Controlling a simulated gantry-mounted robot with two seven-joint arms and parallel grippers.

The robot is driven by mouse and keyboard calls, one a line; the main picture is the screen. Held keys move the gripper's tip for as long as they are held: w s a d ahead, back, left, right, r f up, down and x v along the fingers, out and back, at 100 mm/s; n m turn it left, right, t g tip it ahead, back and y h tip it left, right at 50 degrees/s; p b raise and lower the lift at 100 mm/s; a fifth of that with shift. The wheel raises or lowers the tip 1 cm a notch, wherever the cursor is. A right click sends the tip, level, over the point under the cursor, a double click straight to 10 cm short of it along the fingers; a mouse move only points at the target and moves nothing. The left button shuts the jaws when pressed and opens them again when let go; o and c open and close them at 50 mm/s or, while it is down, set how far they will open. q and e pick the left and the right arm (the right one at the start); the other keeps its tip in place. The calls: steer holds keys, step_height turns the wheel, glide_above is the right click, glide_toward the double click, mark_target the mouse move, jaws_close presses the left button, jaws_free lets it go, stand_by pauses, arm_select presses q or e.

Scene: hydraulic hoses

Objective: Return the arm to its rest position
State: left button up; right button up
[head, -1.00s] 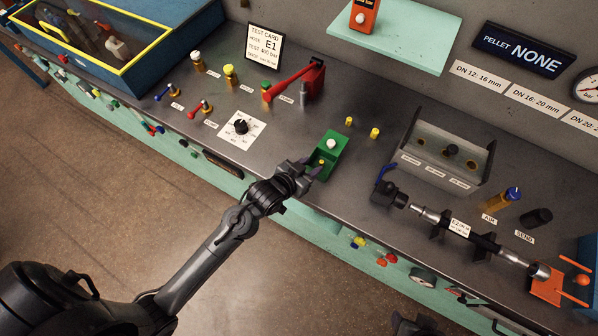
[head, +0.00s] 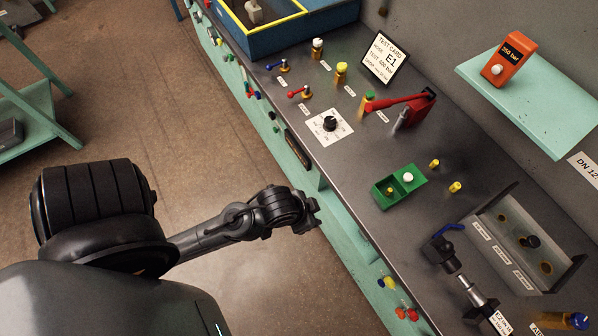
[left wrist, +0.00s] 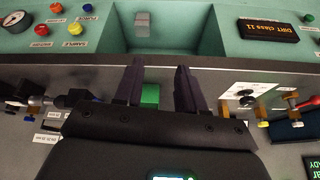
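My left arm comes in from the left in the head view. Its gripper (head: 312,213) hangs over the floor just off the bench's front edge, to the left of the green box and apart from it. In the left wrist view the two dark fingers (left wrist: 158,70) stand apart with nothing held between them. The green box (head: 398,187), with a white knob and a yellow one, sits on the bench. Part of it shows beyond the fingers in the left wrist view (left wrist: 150,95). My right gripper is not in view.
The steel bench (head: 345,190) carries a dial plate (head: 335,138), a red lever device (head: 415,104), a test card (head: 385,58) and an open metal box (head: 525,240). Knobs line its teal front. A green-legged shelf (head: 40,115) stands at left. The floor (head: 235,115) between is clear.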

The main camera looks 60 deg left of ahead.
arm_select(q)
steer(key=s, duration=0.1)
steer(key=s+g, duration=0.1)
steer(key=s, duration=0.1)
steer(key=shift+s+a+r, duration=0.2)
steer(key=shift+s+r, duration=0.05)
steer(key=shift+s, duration=0.05)
step_height(320, 180, up, 22)
steer(key=p, duration=2.1)
steer(key=shift+f+p, duration=0.2)
steer(key=shift+p, duration=0.1)
